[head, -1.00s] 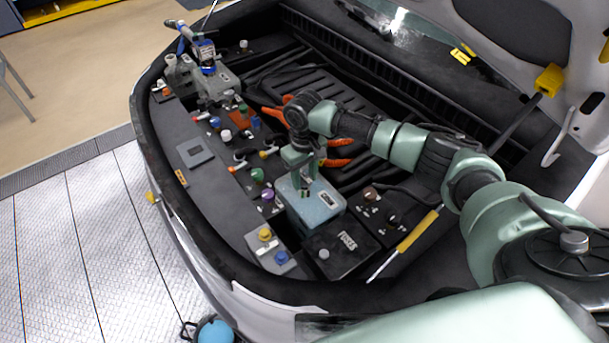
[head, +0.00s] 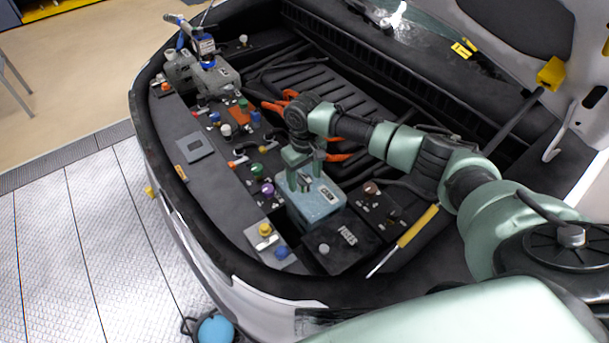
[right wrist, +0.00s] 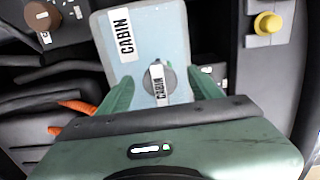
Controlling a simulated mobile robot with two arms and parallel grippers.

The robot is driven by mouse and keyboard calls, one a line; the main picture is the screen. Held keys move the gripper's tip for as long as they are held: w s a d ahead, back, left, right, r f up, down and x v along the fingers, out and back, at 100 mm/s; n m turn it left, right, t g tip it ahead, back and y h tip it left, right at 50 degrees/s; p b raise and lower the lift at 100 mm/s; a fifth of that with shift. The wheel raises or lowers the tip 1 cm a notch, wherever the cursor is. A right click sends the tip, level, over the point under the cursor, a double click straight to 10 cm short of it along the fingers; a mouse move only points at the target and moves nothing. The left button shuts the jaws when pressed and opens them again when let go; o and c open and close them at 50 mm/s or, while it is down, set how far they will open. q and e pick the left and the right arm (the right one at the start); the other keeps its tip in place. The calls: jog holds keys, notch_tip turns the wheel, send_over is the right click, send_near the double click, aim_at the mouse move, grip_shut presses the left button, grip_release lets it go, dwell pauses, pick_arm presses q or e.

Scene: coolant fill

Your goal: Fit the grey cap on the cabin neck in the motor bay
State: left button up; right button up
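The pale blue cabin tank (head: 321,205), labelled CABIN, sits in the motor bay and fills the middle of the right wrist view (right wrist: 163,22). The round grey cap (right wrist: 170,77), with its own CABIN label, shows over the tank top, where the neck is. The neck itself is hidden under it, and I cannot tell how tightly the cap sits. My right gripper (right wrist: 160,84) is right above the tank, also in the head view (head: 304,180). Its green fingers stand apart, one on each side of the cap, with gaps showing. My left gripper is not in view.
A black FUSES box (head: 338,246) stands beside the tank. A yellow-handled screwdriver (head: 417,226) lies to its right. Coloured caps, including purple (head: 267,189) and yellow (head: 265,230), sit nearby to the left.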

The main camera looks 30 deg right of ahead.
aim_at(304, 175)
notch_tip(304, 175, up, 7)
jog(key=shift+f+b, duration=0.1)
jog(key=shift+b, duration=0.85)
jog(key=shift+r, duration=0.5)
